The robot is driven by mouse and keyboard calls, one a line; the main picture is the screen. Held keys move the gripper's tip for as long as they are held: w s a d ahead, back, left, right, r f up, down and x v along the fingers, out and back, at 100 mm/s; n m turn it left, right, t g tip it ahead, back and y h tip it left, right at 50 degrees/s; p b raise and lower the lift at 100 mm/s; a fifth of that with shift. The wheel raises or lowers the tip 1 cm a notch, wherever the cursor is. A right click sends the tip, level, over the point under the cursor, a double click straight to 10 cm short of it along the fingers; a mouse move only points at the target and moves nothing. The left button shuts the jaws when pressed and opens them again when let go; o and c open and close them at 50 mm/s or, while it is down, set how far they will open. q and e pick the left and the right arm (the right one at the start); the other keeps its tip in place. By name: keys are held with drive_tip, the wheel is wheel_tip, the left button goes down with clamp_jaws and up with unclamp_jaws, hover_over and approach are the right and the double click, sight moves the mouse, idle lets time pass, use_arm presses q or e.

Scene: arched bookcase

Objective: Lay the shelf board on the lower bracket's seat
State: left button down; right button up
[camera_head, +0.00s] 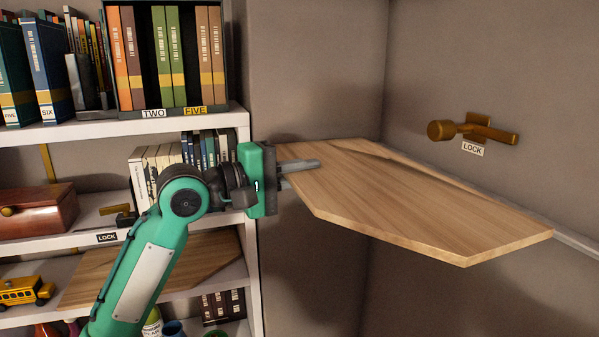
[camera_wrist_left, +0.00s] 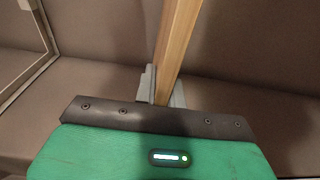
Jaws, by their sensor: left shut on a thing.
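The shelf board (camera_head: 400,195), light wood with angled corners, hangs out flat in front of the corner of the grey walls. My left gripper (camera_head: 300,166) is shut on its left end, one finger above the board. In the left wrist view the board (camera_wrist_left: 179,45) shows edge-on between the fingers (camera_wrist_left: 164,90). A pale rail (camera_head: 577,243) runs along the right wall near the board's right end; I cannot tell whether it is the lower bracket or whether the board touches it. The board hides part of the wall behind it. My right gripper is out of view.
A brass lever (camera_head: 472,131) labelled LOCK sticks out of the right wall above the board. A white bookcase (camera_head: 190,122) with books, a wooden box (camera_head: 38,214) and a toy bus (camera_head: 24,291) stands left. Another wooden board (camera_head: 205,257) lies on its lower shelf.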

sight(327, 166)
use_arm(q)
drive_tip(key=shift+x, duration=1.1)
drive_tip(key=shift+s+x, duration=0.25)
drive_tip(key=shift+x, duration=0.95)
drive_tip(key=c, duration=1.4)
unclamp_jaws()
drive_tip(key=shift+d, duration=0.15)
drive_tip(key=shift+s+f, duration=0.1)
drive_tip(key=b+v, duration=0.7)
drive_tip(key=v, duration=0.5)
drive_tip(key=shift+s+a, duration=0.15)
drive_tip(key=shift+a, duration=0.2)
drive_tip(key=shift+s+a, duration=0.25)
drive_tip(key=shift+a, duration=0.2)
